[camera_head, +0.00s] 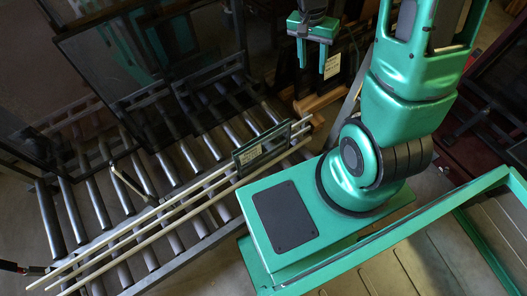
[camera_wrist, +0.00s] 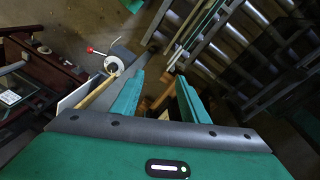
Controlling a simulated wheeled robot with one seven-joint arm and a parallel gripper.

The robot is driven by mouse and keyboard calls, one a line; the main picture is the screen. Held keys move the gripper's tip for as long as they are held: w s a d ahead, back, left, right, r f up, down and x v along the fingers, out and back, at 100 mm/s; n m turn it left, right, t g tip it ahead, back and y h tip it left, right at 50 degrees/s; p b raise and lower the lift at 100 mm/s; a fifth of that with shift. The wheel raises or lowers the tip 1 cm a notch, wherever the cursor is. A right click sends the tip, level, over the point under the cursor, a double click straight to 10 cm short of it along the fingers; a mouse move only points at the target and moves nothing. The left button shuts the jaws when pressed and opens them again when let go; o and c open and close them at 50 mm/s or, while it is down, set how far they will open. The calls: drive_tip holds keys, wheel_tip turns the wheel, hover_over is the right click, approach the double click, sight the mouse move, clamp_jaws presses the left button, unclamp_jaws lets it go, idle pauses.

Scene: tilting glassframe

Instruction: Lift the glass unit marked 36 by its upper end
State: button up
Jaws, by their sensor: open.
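My gripper (camera_head: 312,62) hangs at the top centre of the head view with its two green fingers pointing down and apart. In the wrist view the fingers (camera_wrist: 160,98) are also spread, with nothing held between them. A small dark framed glass unit (camera_head: 272,145) with a pale label stands on the roller table, well below and left of my gripper in the head view. Another pale label (camera_head: 333,66) shows on a dark upright panel just right of my fingers. The numbers on both labels are too small to read, so I cannot tell which is 36.
The roller table (camera_head: 62,218) fills the left, with pale rails (camera_head: 130,243) lying along its near side. Large dark glass frames (camera_head: 110,50) lean at the back left. Wooden blocks (camera_head: 318,101) lie below my gripper. A red-knobbed lever (camera_wrist: 90,50) shows in the wrist view.

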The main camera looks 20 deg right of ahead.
drive_tip(key=w+a+f+m, duration=0.1)
drive_tip(key=w+a+f, duration=0.25)
drive_tip(key=f, duration=0.45)
drive_tip(key=w+a+f+m, duration=0.15)
drive_tip(key=a+f, duration=0.25)
drive_tip(key=f, duration=0.4)
drive_tip(key=m+y, duration=0.2)
approach(263, 140)
drive_tip(key=w+f, duration=0.1)
drive_tip(key=w, duration=0.1)
drive_tip(key=shift+m, duration=0.25)
drive_tip(key=f, duration=0.5)
drive_tip(key=shift+s+a+f, duration=0.2)
drive_tip(key=shift+a+f, duration=0.1)
drive_tip(key=f, duration=0.3)
drive_tip(key=s+d+f, duration=0.1)
drive_tip(key=shift+f, duration=0.95)
clamp_jaws()
